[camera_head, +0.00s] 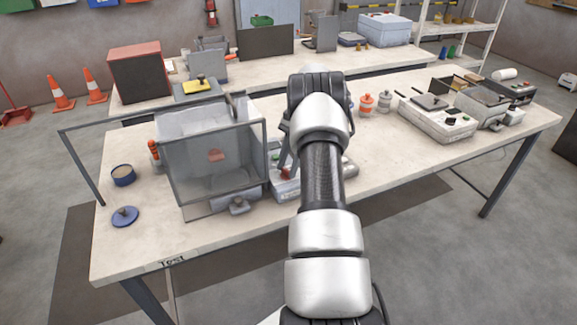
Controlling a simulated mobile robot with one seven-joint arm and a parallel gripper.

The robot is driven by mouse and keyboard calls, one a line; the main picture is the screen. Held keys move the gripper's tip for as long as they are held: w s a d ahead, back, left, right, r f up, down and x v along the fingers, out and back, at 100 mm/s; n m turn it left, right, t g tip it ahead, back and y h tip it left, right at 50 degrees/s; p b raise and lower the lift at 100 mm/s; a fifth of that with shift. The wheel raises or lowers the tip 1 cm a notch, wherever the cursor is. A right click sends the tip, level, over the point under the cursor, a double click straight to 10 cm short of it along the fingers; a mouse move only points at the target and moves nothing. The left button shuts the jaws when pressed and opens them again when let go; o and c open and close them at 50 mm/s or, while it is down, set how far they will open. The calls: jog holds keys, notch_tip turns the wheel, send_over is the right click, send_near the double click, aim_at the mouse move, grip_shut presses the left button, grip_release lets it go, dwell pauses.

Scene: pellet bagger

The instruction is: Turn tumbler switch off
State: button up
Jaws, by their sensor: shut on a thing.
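My gripper (286,163) points down behind my own forearm, mostly hidden by it. It is at a low grey control box (284,190) near the middle of the table, just right of a clear-walled bagger enclosure. A small red part (286,173) shows on the box by the fingertips. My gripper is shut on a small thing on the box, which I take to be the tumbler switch. The switch itself is hidden, and I cannot tell its position.
The transparent-fronted enclosure (212,170) stands close on the left. A round tin (122,175) and a blue lid (125,216) lie at the table's left. Orange-and-grey bottles (366,104) and another control unit (437,118) stand to the right. The table's front right is clear.

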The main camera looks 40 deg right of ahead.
jog(key=shift+n+g, duration=0.4)
jog(key=shift+n, duration=0.6)
jog(key=o, duration=1.1)
